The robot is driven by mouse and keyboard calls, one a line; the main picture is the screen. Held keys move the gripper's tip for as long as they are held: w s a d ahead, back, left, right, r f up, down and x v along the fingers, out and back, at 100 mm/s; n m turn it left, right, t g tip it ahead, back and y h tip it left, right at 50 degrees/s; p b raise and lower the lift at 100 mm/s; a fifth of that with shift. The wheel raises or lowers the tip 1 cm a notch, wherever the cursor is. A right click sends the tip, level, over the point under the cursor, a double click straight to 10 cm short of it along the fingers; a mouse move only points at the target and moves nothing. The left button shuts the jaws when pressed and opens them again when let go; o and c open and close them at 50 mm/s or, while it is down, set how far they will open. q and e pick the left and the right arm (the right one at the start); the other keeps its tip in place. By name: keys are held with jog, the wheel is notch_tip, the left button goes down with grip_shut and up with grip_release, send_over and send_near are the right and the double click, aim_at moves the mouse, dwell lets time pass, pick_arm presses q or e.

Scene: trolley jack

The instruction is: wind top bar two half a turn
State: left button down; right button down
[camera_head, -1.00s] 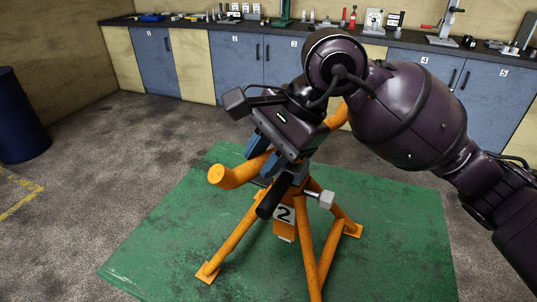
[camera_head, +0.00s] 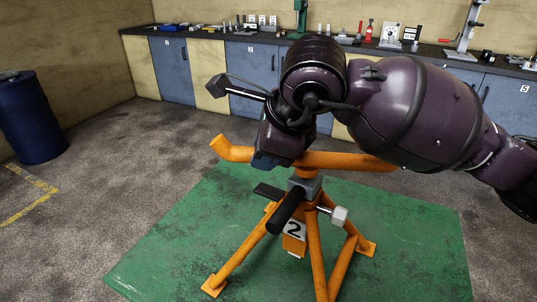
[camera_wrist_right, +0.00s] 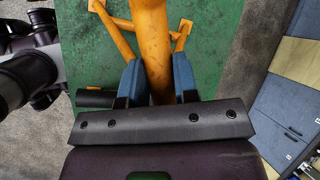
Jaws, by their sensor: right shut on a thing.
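The orange top bar (camera_head: 345,161) lies across the head of the stand marked 2 (camera_head: 294,230). Its upturned left end (camera_head: 220,146) sticks out past my right gripper (camera_head: 266,160). In the wrist view the bar (camera_wrist_right: 152,45) runs between the two blue fingers of my right gripper (camera_wrist_right: 158,82). The gripper is shut on the bar, left of the stand's head in the head view. The fingers are mostly hidden behind my wrist in the head view. My left gripper is not in view.
The stand's orange legs rest on a green mat (camera_head: 410,265). A black handle (camera_head: 287,210) and a grey hex-headed bolt (camera_head: 340,215) stick out below the bar. A blue drum (camera_head: 35,118) stands at left, and a workbench (camera_head: 200,70) with tools runs along the back.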

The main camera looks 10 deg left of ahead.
jog(key=shift+w+r+m+t+h, duration=0.1)
jog(key=shift+w+m+t+h, duration=0.2)
jog(key=shift+w+m, duration=0.35)
jog(key=shift+w+r+m+t+h, duration=0.1)
jog(key=shift+w+m+t+h, duration=0.25)
jog(key=shift+m, duration=0.6)
jog(key=c, duration=0.9)
grip_release()
jog(key=shift+f, duration=0.1)
jog(key=shift+o, duration=0.2)
jog(key=v, duration=1)
jog(key=shift+d+r, duration=0.2)
jog(key=shift+r, duration=0.15)
jog(key=shift+s, duration=0.1)
jog(key=shift+s, duration=0.1)
